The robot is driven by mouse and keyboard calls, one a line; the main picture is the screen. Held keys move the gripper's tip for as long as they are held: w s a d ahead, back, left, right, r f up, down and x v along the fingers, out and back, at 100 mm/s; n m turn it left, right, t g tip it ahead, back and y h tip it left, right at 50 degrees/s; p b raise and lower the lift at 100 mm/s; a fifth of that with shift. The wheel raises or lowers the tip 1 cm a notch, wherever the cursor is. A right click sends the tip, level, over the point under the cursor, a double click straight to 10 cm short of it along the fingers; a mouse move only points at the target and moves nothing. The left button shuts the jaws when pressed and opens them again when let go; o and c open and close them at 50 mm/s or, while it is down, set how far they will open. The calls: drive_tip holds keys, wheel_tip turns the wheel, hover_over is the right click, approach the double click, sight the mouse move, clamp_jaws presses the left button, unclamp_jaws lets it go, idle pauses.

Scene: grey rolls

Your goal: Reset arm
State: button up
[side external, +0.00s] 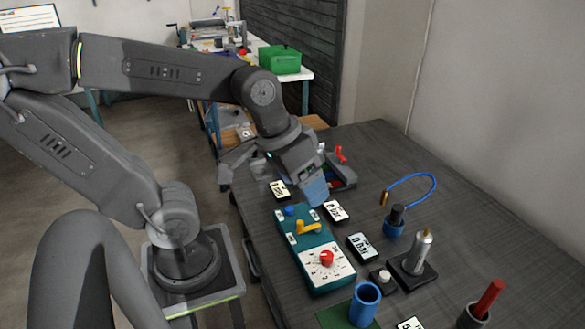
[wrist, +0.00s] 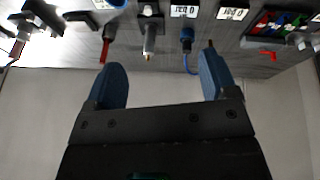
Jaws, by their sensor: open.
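My gripper (side external: 316,190) hangs over the far end of the teal control box (side external: 317,282) in the side view. Its jaws are open and empty. In the wrist view, the two blue fingers of my gripper (wrist: 162,80) stand wide apart, with only pale wall between them. The box carries a red knob (side external: 326,258), a yellow lever (side external: 307,228) and a blue button (side external: 289,211). The arm is bent, with the forearm reaching right over the table. I cannot tell the exact gap between the fingertips and the box.
On the dark table (side external: 480,232) stand a silver pointed piece (side external: 419,251), a blue cup (side external: 365,303), a red-handled tool (side external: 489,299), a blue cable (side external: 412,177) and black label blocks (side external: 361,247). A tray with a red clamp (side external: 341,155) lies behind my gripper. The table's far right is clear.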

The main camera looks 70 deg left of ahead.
drive_tip(key=shift+s+a+r+m+t+y, duration=0.6)
drive_tip(key=shift+s+a+r+m+t, duration=0.1)
drive_tip(key=shift+r+m, duration=0.15)
idle(0.8)
